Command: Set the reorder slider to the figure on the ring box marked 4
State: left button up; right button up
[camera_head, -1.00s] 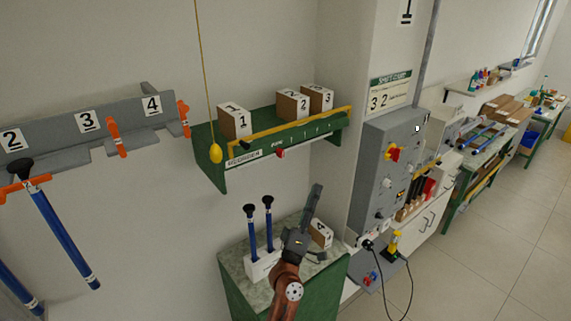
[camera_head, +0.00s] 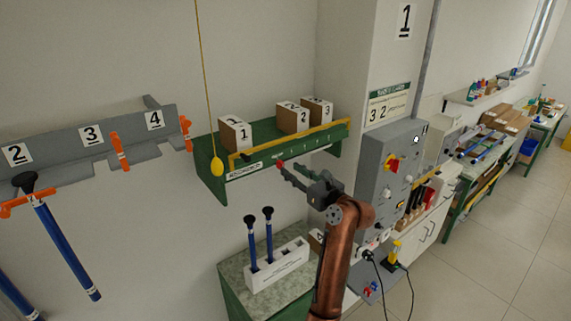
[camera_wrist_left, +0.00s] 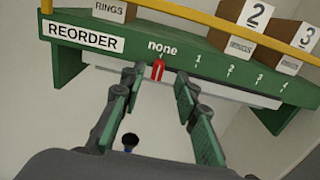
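The red reorder slider (camera_head: 280,164) is on the green shelf's front edge. In the left wrist view, the slider (camera_wrist_left: 158,69) stands at "none", left of marks 1 to 4 on the scale (camera_wrist_left: 228,72). My left gripper (camera_head: 290,171) is just below that edge, fingers apart. In the wrist view its fingers (camera_wrist_left: 158,82) stand on either side of the slider, with gaps between. The ring box marked 4 (camera_head: 317,239) sits on the green bench, mostly hidden behind my left arm; I cannot read its figure. My right gripper is not in view.
Boxes 1 (camera_head: 235,133), 2 (camera_head: 292,117) and 3 (camera_head: 318,111) stand on the shelf behind a yellow rail (camera_head: 300,134). A yellow pull (camera_head: 217,167) hangs at the shelf's left end. A grey control cabinet (camera_head: 390,170) stands to the right. Blue rods stand in a white holder (camera_head: 276,263).

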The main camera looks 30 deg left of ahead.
aim_at(283, 164)
pick_arm(q)
jog(key=shift+p+x, duration=0.7)
jog(key=shift+x, duration=1.5)
grip_shut()
jog(key=shift+r, duration=0.1)
